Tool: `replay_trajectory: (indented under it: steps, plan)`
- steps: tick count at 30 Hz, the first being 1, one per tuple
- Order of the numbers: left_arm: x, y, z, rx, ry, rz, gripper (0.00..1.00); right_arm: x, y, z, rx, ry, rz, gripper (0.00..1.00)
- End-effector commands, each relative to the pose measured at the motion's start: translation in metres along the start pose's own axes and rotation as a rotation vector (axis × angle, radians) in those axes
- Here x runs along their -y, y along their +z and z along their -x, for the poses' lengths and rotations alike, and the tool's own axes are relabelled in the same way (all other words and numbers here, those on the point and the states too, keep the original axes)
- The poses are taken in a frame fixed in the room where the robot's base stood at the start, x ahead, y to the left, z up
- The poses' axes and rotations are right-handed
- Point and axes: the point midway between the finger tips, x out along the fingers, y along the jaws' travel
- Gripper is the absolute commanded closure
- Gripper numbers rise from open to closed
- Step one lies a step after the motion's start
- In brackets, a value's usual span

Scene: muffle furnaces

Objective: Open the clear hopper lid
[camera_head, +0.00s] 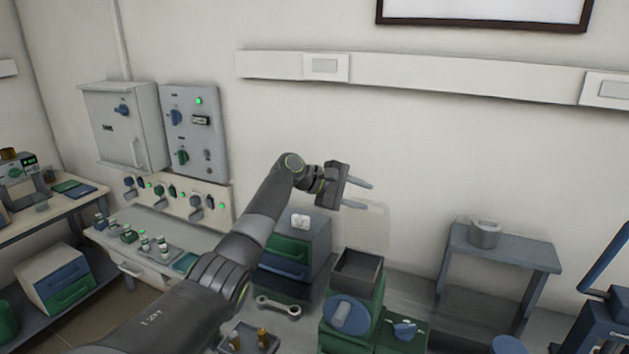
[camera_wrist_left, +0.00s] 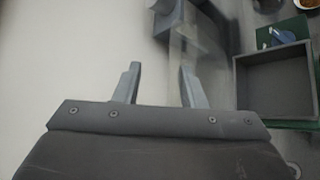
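The hopper (camera_head: 357,270) is an open-topped dark grey box on a green machine with a blue round knob. Its interior shows in the head view, and the hopper is at the right in the left wrist view (camera_wrist_left: 275,82). The clear lid (camera_head: 375,230) is a faint see-through panel standing roughly upright at the hopper's back edge. My left gripper (camera_head: 368,197) is above the hopper, near the lid's upper left edge. Its two fingers are apart in the left wrist view (camera_wrist_left: 160,78), with nothing clearly between them. Contact with the lid cannot be told. My right gripper is not in view.
A blue and green drawer unit (camera_head: 292,250) stands left of the hopper, with a wrench (camera_head: 278,307) in front. A grey stand (camera_head: 505,246) holding a grey cup (camera_head: 485,233) is at the right. The wall behind my left gripper is bare below the white rail (camera_head: 430,72).

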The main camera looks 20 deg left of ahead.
Motion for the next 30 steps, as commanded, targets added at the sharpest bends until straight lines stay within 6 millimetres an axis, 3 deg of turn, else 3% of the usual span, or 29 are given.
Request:
replay_trajectory:
  steps: [1,15,21,30]
  plan:
    - [-0.002,-0.005,0.014,-0.014,0.006,-0.009,0.67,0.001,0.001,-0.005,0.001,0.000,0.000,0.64]
    - [-0.003,-0.001,0.113,-0.013,0.010,-0.013,0.67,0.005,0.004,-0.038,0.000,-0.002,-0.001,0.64]
    - [-0.005,0.002,0.134,-0.009,0.011,-0.011,0.67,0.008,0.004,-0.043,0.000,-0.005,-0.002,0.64]
    - [-0.006,0.002,0.137,-0.007,0.010,-0.010,0.67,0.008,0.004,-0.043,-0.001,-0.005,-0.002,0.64]
